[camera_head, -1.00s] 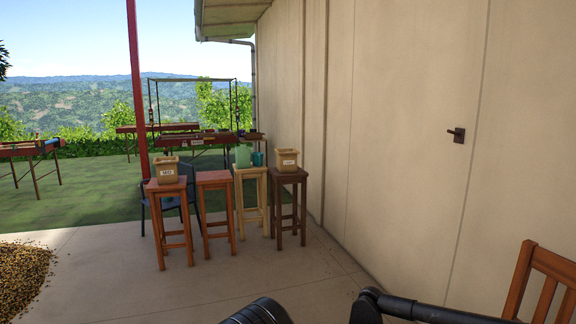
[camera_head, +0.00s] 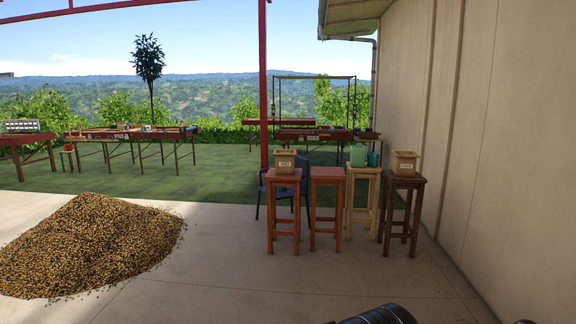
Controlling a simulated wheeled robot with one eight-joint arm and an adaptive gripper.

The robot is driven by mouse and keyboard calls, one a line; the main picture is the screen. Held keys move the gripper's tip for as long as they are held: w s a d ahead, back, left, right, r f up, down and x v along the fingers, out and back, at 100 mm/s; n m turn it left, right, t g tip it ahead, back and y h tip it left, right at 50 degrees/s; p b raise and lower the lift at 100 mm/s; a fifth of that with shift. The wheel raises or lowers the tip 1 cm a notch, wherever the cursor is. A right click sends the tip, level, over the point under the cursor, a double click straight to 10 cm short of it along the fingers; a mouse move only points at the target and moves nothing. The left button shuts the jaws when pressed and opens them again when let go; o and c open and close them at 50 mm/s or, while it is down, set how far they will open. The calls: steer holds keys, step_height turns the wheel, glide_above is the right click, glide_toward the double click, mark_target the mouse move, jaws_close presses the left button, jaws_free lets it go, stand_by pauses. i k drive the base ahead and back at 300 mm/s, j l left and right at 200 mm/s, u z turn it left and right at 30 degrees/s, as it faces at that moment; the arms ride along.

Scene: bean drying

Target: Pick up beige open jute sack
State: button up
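Two beige open-topped containers that look like small jute sacks stand upright on stools. One labelled beige sack (camera_head: 285,162) is on the left reddish stool (camera_head: 284,180). The other labelled beige sack (camera_head: 404,163) is on the dark brown stool (camera_head: 404,182) at the right; I cannot read either label surely. Only dark rounded parts of my arm show at the bottom edge, well in front of the stools. My gripper's fingers are out of view.
A second reddish stool (camera_head: 327,175) is empty. A light wooden stool (camera_head: 362,172) holds a green container (camera_head: 357,155) and a teal cup (camera_head: 374,159). A bean pile (camera_head: 90,245) lies at left. A wall (camera_head: 500,150) bounds the right. The concrete between is clear.

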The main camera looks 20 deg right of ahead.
mark_target(284, 158)
steer(key=i+l+z, duration=0.3)
steer(key=i, duration=0.7)
steer(key=i+z, duration=0.35)
steer(key=i, duration=0.65)
steer(key=i+l, duration=0.1)
steer(key=i, duration=2.05)
steer(key=i+l+u, duration=0.15)
steer(key=i+u, duration=0.3)
steer(key=i, duration=0.2)
steer(key=i+l+u, duration=0.45)
steer(key=i, duration=0.2)
steer(key=i+l+u, duration=0.45)
steer(key=i, duration=0.1)
